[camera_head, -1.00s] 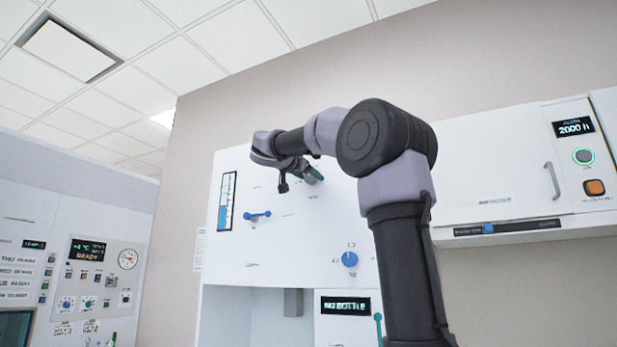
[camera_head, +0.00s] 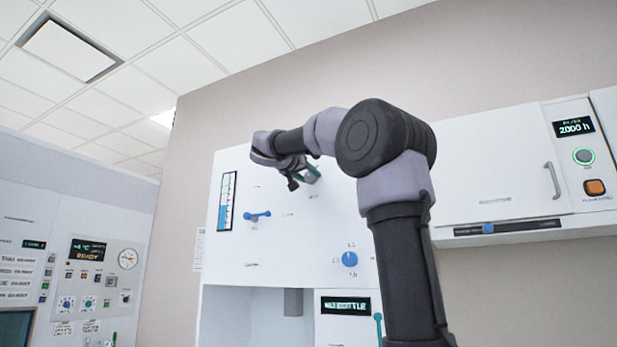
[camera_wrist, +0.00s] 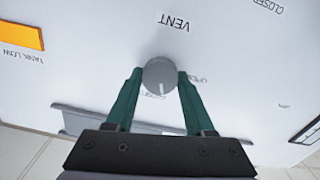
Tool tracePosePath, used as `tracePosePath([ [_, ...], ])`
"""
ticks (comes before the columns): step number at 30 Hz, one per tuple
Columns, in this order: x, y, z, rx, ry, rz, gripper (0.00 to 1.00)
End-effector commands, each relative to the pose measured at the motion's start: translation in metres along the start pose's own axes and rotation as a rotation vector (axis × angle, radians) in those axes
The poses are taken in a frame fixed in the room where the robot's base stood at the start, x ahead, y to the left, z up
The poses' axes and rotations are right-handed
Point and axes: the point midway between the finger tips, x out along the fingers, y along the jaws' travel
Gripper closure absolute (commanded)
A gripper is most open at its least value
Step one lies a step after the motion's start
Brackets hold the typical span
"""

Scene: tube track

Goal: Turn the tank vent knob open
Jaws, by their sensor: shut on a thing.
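The vent knob (camera_wrist: 160,75) is a round grey knob on a white panel, under the label VENT, which reads upside down in the wrist view. My gripper (camera_wrist: 159,80) has its two green fingers on either side of the knob and is shut on it. In the head view my gripper (camera_head: 304,177) is at the upper part of the white cabinet front (camera_head: 285,245). The knob is hard to make out there. Labels near the knob are partly hidden by the fingers, so its exact pointer position cannot be told.
A blue lever handle (camera_head: 257,215) and a level gauge (camera_head: 227,201) are left of my gripper on the panel. A blue dial (camera_head: 350,259) is below. An orange TANK LOW lamp (camera_wrist: 22,36) shows in the wrist view.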

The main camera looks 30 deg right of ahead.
Motion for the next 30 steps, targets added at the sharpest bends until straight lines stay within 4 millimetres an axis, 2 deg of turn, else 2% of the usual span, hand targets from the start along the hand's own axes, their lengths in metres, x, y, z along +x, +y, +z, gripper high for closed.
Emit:
tracePosePath([
  [30, 0.0003, -0.0024, 0.0023, -0.937, -0.003, -0.001, 1.00],
])
